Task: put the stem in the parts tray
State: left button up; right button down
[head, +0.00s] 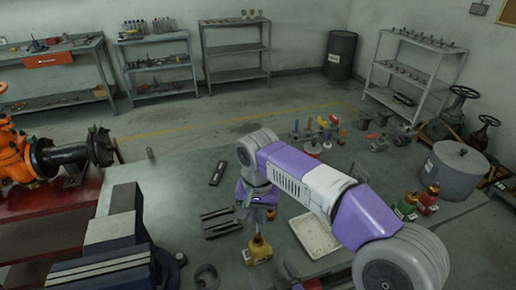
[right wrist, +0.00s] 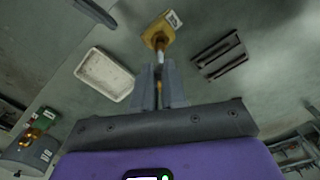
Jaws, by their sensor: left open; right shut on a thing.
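My right gripper (head: 258,208) points down over the table, shut on the stem. The stem (right wrist: 160,57) shows as a thin brass-coloured rod between the fingertips (right wrist: 159,88) and a yellow valve body (right wrist: 158,30) in the right wrist view. In the head view the yellow body (head: 258,251) is directly below the gripper. I cannot tell whether the stem still sits inside it. The parts tray (head: 294,222), white and shallow, lies right of the gripper; it also shows in the right wrist view (right wrist: 80,70).
Dark slotted blocks (head: 221,222) lie left of the yellow body. A large vise (head: 125,240) stands at the lower left. Several small parts (head: 325,130) sit behind my right arm.

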aim_at(311, 227)
jog(key=k, duration=1)
